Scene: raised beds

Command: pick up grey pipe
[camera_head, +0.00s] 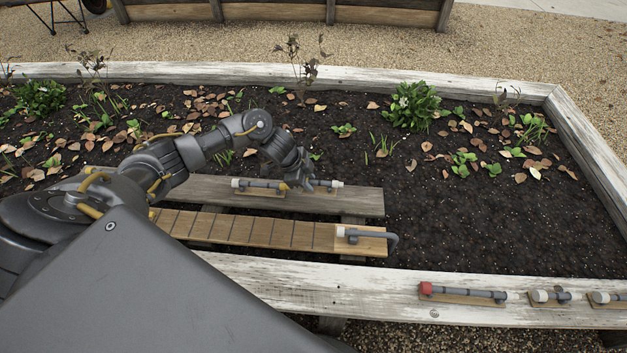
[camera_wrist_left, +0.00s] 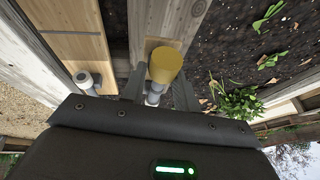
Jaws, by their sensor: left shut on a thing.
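My left gripper (camera_head: 299,178) is over the rear grey plank in the bed, its fingers reaching down. In the left wrist view my left gripper (camera_wrist_left: 156,94) is shut on a grey pipe with pale sections (camera_wrist_left: 152,98) and a yellow end (camera_wrist_left: 165,64). In the head view the grey pipe (camera_head: 258,184) lies along that plank, partly hidden by the gripper, with white ends showing either side; I cannot tell whether these belong to one piece. A small wooden block lies beneath it. My right gripper is out of view.
A bent grey pipe (camera_head: 392,240) with a white end lies on the marked wooden board (camera_head: 270,231). A red-ended pipe (camera_head: 470,292) and shorter pipes (camera_head: 550,296) lie on the white front beam (camera_head: 330,289). Plants (camera_head: 411,106) and leaves fill the back soil; the right soil (camera_head: 470,225) is clear.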

